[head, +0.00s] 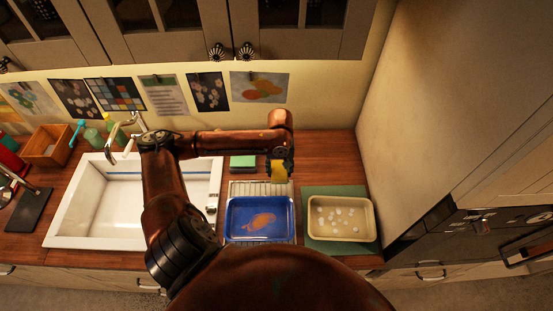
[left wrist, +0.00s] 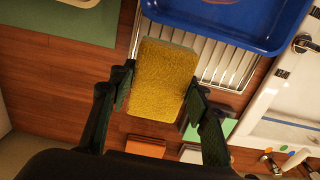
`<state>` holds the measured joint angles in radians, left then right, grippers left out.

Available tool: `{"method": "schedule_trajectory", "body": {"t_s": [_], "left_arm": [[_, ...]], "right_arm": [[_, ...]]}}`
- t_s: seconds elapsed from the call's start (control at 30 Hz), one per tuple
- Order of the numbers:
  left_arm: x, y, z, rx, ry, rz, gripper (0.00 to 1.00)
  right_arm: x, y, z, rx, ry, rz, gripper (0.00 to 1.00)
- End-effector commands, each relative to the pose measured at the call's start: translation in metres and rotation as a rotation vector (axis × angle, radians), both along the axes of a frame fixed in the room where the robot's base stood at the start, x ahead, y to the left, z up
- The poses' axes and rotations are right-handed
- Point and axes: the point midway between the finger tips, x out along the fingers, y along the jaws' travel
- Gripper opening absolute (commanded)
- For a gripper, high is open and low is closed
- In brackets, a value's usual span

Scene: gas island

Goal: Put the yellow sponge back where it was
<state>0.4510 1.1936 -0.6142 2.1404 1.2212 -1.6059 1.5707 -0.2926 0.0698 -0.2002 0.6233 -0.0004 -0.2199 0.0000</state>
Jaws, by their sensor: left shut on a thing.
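The yellow sponge (head: 278,171) is in my left gripper (head: 285,160), held over the back end of the metal drying rack (head: 262,187). In the left wrist view the sponge (left wrist: 163,78) sits between the two dark fingers of my left gripper (left wrist: 158,95), which are shut on its sides. The rack (left wrist: 215,70) shows beyond it, beside the blue tray (left wrist: 228,18). The head view shows the blue tray (head: 232,236) with an orange-brown stain. A green sponge-like block (head: 243,162) lies behind the rack, left of the gripper. My right gripper is not in view.
A white sink (head: 75,225) with a tap (head: 125,128) is at the left. A cream tray (head: 372,222) with several white pieces rests on a green mat (head: 322,192) at the right. Bare wooden counter (head: 335,160) lies behind the mat, beside the wall.

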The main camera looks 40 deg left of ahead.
Motion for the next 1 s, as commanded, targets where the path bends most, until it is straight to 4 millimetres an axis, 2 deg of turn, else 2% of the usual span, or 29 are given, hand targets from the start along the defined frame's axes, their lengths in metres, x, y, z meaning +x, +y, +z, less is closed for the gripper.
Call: {"method": "schedule_trajectory", "body": {"t_s": [0.1, 0.23, 0.47, 0.6, 0.73, 1.0], "left_arm": [[0.009, 0.011, -0.005, 0.001, 0.001, 0.016, 0.25], [0.030, 0.030, -0.017, 0.001, 0.000, 0.017, 0.25], [0.069, 0.066, -0.041, 0.001, -0.001, 0.015, 0.25], [0.084, 0.080, -0.070, 0.001, 0.001, 0.013, 0.25], [0.095, 0.089, -0.086, 0.001, -0.001, 0.011, 0.25], [0.102, 0.097, -0.101, 0.001, 0.000, 0.010, 0.25]], "right_arm": [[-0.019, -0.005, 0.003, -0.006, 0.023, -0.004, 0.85], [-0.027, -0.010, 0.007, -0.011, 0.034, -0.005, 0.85], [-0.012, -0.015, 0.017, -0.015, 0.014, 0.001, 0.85], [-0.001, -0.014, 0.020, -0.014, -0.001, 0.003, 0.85], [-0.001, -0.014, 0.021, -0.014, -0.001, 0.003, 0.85], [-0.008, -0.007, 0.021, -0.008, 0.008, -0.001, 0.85]]}}
